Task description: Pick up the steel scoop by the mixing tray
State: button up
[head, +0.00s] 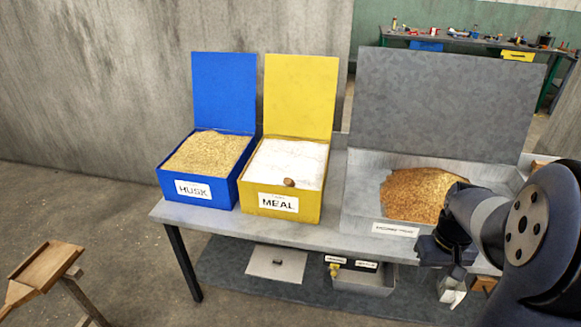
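The grey metal mixing tray (359,197) stands at the right of the table and holds a heap of golden-brown grain (418,194). Its grey lid stands up behind it. My gripper (451,288) points down in front of the tray's front right part, and my arm covers that side. A small shiny metal piece shows at its lower end. I cannot tell whether this is the steel scoop or the fingertips, nor whether the gripper is open or shut. No scoop can be made out clearly elsewhere.
Left of the tray stand the open blue HUSK bin (196,190) and the open yellow MEAL bin (276,203), with a small brown knob (289,182) in its white meal. A lower shelf holds a grey box (362,280). A wooden stand (45,274) is at lower left.

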aim_at(289, 182)
jog(key=i+j, duration=0.25)
jog(key=i+j+z, duration=0.1)
jog(key=i+j, duration=0.15)
jog(key=j, duration=0.2)
jog(key=i+j, duration=0.2)
jog(key=j, duration=0.15)
jog(key=i+j+z, duration=0.1)
jog(key=i+j, duration=0.35)
jog(key=j, duration=0.3)
jog(key=i+j+z, duration=0.1)
jog(key=j, duration=0.3)
jog(key=i, duration=0.1)
